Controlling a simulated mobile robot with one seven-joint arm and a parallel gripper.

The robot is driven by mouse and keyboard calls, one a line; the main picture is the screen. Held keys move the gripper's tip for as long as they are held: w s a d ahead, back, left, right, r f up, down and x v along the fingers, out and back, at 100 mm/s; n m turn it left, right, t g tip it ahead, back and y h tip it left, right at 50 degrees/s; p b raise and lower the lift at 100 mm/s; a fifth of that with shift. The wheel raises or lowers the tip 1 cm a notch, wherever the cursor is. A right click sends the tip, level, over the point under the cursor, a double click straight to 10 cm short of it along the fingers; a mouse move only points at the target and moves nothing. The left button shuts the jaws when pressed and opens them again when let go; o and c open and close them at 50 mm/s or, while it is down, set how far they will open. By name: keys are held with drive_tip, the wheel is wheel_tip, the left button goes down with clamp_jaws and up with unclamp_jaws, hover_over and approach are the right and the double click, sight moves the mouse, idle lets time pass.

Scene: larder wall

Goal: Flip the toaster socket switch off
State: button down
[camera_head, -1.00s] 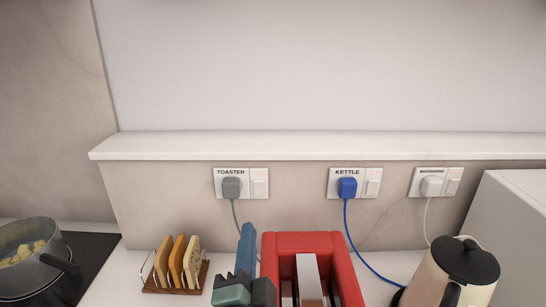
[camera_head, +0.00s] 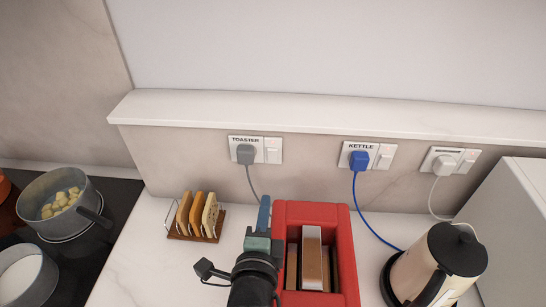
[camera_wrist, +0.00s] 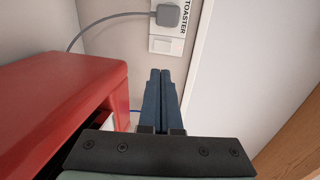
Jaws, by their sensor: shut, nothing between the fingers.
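The white toaster socket (camera_head: 232,157) is on the low wall, marked TOASTER, with a grey plug (camera_head: 245,153) in its left half. Its rocker switch (camera_head: 273,152) is on the right half; which way it is tipped is too small to tell. In the wrist view the socket appears turned, with the plug (camera_wrist: 167,15) at the top and the switch (camera_wrist: 165,45) below it. My gripper (camera_head: 264,199) is shut and empty, its blue fingers below the socket and apart from it. In the wrist view the fingertips (camera_wrist: 160,71) point up just below the switch.
A red toaster (camera_head: 343,240) stands close to the right of my gripper. A toast rack (camera_head: 203,238) is on the left. The kettle socket (camera_head: 346,160) with a blue plug and a third socket (camera_head: 430,155) are further right, above a cream kettle (camera_head: 430,265). A ledge (camera_head: 320,115) juts out above.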

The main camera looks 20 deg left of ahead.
sight(273, 153)
drive_tip(key=p+x, duration=0.1)
drive_tip(key=x, duration=0.3)
drive_tip(key=p+x, duration=0.2)
drive_tip(key=x, duration=0.3)
drive_tip(key=r+p+x, duration=0.1)
drive_tip(key=x, duration=0.3)
drive_tip(key=shift+w+a+p, duration=0.15)
drive_tip(key=shift+w+p, duration=0.15)
drive_tip(key=shift+w, duration=0.2)
drive_tip(key=shift+w+b, duration=0.1)
drive_tip(key=shift+b, duration=0.2)
drive_tip(key=shift+w+a+r+b, duration=0.2)
drive_tip(key=shift+w+b, duration=0.1)
drive_tip(key=shift+b, duration=0.15)
drive_tip(key=shift+s+p, duration=0.1)
drive_tip(key=shift+p, duration=0.2)
drive_tip(key=shift+d, duration=0.15)
